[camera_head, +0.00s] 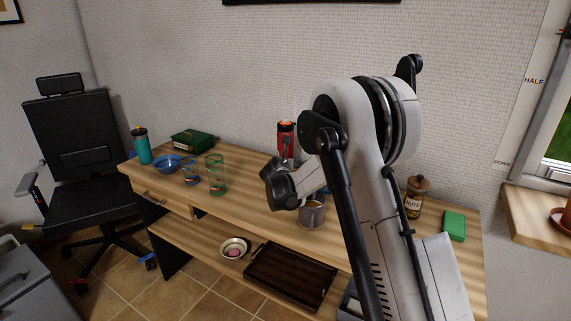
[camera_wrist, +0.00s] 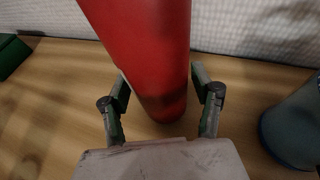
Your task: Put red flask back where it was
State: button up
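The wooden desk (camera_head: 245,207) holds a grey mug (camera_head: 312,213), glasses (camera_head: 215,176), a blue bowl (camera_head: 166,163), a teal flask (camera_head: 142,146), a green box (camera_head: 192,140), a nuts jar (camera_head: 415,197) and a green block (camera_head: 454,226). A dark tray (camera_head: 290,278) lies on the lower shelf.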

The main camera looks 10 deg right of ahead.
jog(key=shift+r, duration=0.15)
jog(key=shift+s+a+r, duration=0.1)
jog(key=shift+s+r, duration=0.05)
jog(key=shift+s, duration=0.05)
jog(key=p+v, duration=0.2)
jog(key=v, duration=0.9)
jog(key=s+d+r+m+g, duration=0.1)
jog(key=s+d+r+m, duration=0.1)
jog(key=s+r+m, duration=0.35)
jog(key=s+d+r+m+g+y, duration=0.1)
jog(key=s+d+r+m, duration=0.1)
jog(key=s+m, duration=0.6)
jog(key=s+d+r+m+g, duration=0.1)
jog(key=s+d+r+m, duration=0.15)
jog(key=s, duration=0.75)
jog(key=s+a+f+m+g+y, duration=0.1)
jog(key=s+m, duration=0.4)
jog(key=s, duration=0.3)
jog(key=s+a+f+m+g+y, duration=0.1)
jog(key=s+m, duration=0.4)
jog(key=s, duration=0.3)
jog(key=s+a+f+m+y, duration=0.1)
jog(key=s+m, duration=0.5)
jog(key=s, duration=0.2)
jog(key=shift+s+g, duration=0.1)
jog(key=shift+g, duration=0.3)
